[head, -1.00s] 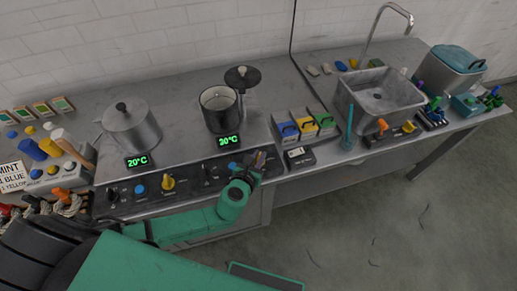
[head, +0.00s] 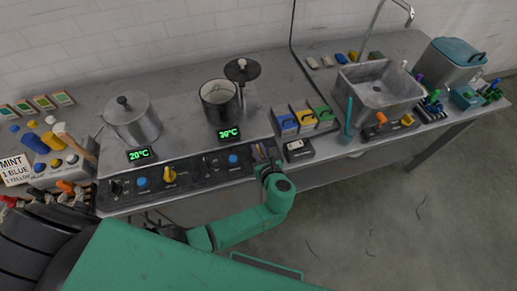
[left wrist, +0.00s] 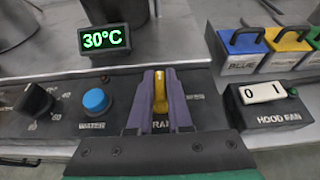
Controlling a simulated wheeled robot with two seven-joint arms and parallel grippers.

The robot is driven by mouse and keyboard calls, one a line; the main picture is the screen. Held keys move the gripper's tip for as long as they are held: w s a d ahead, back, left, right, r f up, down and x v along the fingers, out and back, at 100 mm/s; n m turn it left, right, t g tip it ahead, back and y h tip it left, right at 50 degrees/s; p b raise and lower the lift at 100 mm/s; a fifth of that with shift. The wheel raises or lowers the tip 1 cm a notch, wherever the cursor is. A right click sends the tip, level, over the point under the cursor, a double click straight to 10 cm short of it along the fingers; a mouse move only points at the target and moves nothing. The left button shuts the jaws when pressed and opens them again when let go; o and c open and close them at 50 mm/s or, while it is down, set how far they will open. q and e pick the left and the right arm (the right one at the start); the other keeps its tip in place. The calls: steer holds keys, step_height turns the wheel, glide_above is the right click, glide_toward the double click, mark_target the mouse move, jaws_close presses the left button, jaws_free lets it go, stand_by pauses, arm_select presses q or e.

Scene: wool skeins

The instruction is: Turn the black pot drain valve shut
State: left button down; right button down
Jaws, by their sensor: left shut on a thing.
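The black pot (head: 220,101) stands on the right hob, with a 30°C display (head: 229,133) in front. Its yellow drain valve handle (left wrist: 160,92) shows in the left wrist view, on the dark front panel, right of the blue WATER button (left wrist: 96,101). My left gripper (head: 262,154) is at that panel's right end. In the left wrist view its purple fingers (left wrist: 161,100) are shut on the yellow handle, one on each side. The handle points up in that view. The fingers partly cover the label under it, and the handle's base is hidden. My right gripper is not in view.
A steel pot (head: 132,118) stands on the left hob, with its own yellow handle (head: 170,174) below. Right of my left gripper are a HOOD FAN switch box (head: 298,150) and coloured boxes (head: 303,118). A sink (head: 378,88) lies further right.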

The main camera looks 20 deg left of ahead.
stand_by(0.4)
arm_select(q)
steer(key=c, duration=0.8)
jaws_free()
steer(key=shift+w, duration=0.1)
steer(key=shift+c, duration=0.2)
steer(key=b+v, duration=0.1)
steer(key=v, duration=1.3)
steer(key=shift+s+d+r+b, duration=0.15)
steer(key=shift+s+b, duration=0.05)
steer(key=shift+b, duration=0.1)
